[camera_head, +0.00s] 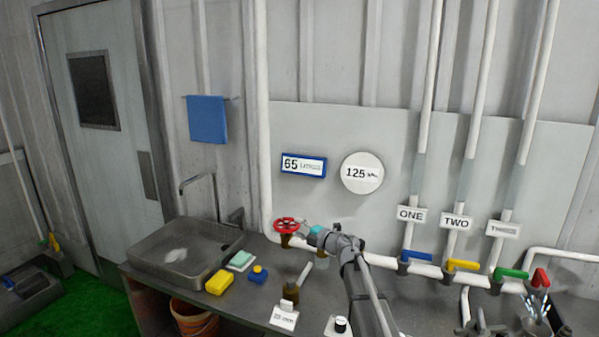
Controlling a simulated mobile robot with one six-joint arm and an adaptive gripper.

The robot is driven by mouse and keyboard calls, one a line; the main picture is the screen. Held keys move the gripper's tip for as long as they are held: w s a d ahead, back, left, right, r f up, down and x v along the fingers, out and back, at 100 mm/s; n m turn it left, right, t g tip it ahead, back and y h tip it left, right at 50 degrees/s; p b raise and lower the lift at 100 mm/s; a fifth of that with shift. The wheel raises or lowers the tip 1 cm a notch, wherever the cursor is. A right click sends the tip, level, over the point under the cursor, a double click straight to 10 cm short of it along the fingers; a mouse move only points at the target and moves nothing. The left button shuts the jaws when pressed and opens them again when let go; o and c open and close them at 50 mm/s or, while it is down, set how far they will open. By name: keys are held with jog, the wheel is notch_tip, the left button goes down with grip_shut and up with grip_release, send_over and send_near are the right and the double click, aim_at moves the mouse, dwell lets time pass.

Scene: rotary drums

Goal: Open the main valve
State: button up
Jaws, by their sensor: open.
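A red round handwheel valve (286,225) sits on the white pipe at the back of the counter, near the foot of the vertical pipe. It seems to be the main valve. My gripper (306,229) is just to the right of the wheel, its fingers pointing left toward it. The gripper is open and appears empty. Whether the fingertips touch the wheel's rim is too small to tell. My arm comes up from the lower right and hides part of the pipe behind it.
A blue display (303,165) and round gauge (362,173) hang above.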

jog(key=s+d+m+t+h, duration=0.2)
jog(key=d+m+t+h, duration=0.5)
jog(key=d+m+h, duration=0.7)
jog(key=s+d+f+m+g+h, duration=0.1)
jog(key=s+d+f+m+g, duration=0.1)
jog(key=s+f+m+g, duration=0.2)
jog(key=s+d+f+m+g+h, duration=0.1)
jog(key=s+d+f+m+g, duration=0.2)
jog(key=s+f, duration=0.3)
jog(key=s+d+f+m+g+h, duration=0.1)
jog(key=s+d+f+m+g, duration=0.2)
jog(key=s, duration=0.6)
jog(key=shift+f+m+g, duration=0.95)
jog(key=shift+m+g, duration=0.05)
jog(key=shift+m, duration=0.4)
jog(key=s+a+f+m+g+y, duration=0.1)
jog(key=s+a+f+g+y, duration=0.15)
jog(key=s, duration=0.45)
jog(key=s+a+f+g+y, duration=0.1)
jog(key=s+a+f+g, duration=0.15)
jog(key=s, duration=0.35)
notch_tip(320, 180, down, 7)
jog(key=s+g+b, duration=0.1)
jog(key=s+b, duration=0.2)
jog(key=b, duration=0.5)
jog(key=shift+d+g, duration=0.15)
jog(key=shift+g, duration=0.15)
